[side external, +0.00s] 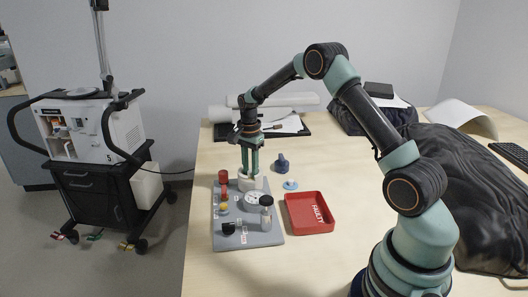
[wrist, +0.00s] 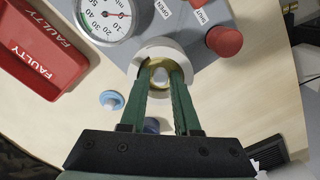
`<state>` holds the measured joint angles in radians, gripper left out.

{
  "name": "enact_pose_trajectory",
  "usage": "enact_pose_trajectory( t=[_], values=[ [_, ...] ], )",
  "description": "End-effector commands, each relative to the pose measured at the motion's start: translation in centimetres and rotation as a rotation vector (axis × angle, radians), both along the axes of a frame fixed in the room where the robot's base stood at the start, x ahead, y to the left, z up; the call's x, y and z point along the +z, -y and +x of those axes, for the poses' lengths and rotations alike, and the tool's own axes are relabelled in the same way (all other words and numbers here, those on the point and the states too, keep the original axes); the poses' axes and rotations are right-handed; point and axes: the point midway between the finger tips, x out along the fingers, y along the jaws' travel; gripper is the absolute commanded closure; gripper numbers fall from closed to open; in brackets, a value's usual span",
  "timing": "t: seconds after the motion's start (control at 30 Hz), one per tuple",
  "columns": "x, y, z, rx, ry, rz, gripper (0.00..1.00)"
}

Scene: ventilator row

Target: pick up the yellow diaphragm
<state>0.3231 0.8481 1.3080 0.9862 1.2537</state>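The yellow diaphragm (wrist: 158,87) shows in the wrist view as a gold ring with a pale centre, inside a round white housing (wrist: 160,47). My gripper (wrist: 160,74) reaches over the housing with its two green fingers apart, one on each side of the pale centre. I see no clear contact between the fingers and the diaphragm. In the side view my gripper (side external: 250,172) points straight down at the white housing (side external: 250,183), at the back of the grey panel (side external: 262,240). The diaphragm is hidden there.
A blue disc (side external: 290,185) and a blue knob-like part (side external: 282,163) lie right of the housing. A red FAULTY tray (side external: 308,228) sits right of the panel. A gauge (side external: 254,198), a red knob (side external: 223,177) and a black-topped cylinder (side external: 266,212) stand close by on the panel.

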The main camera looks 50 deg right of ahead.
Motion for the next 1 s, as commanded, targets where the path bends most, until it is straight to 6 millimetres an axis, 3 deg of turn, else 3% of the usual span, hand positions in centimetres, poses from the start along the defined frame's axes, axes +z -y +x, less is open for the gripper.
enact_pose_trajectory(
  t=[0.07, 0.17, 0.67, 0.87, 1.0],
  values=[
    [0.0, 0.0, 0.0, 0.0, 0.0, 0.0, 0.7],
    [0.0, 0.0, 0.0, 0.0, 0.0, 0.0, 1.0],
    [0.9, 0.0, 0.1, 0.0, 0.004, -0.001, 1.0],
    [3.6, 0.1, 0.1, 0.0, 0.006, -0.002, 1.0],
    [7.1, 0.1, 0.2, 0.0, 0.008, -0.003, 1.0]
  ],
)
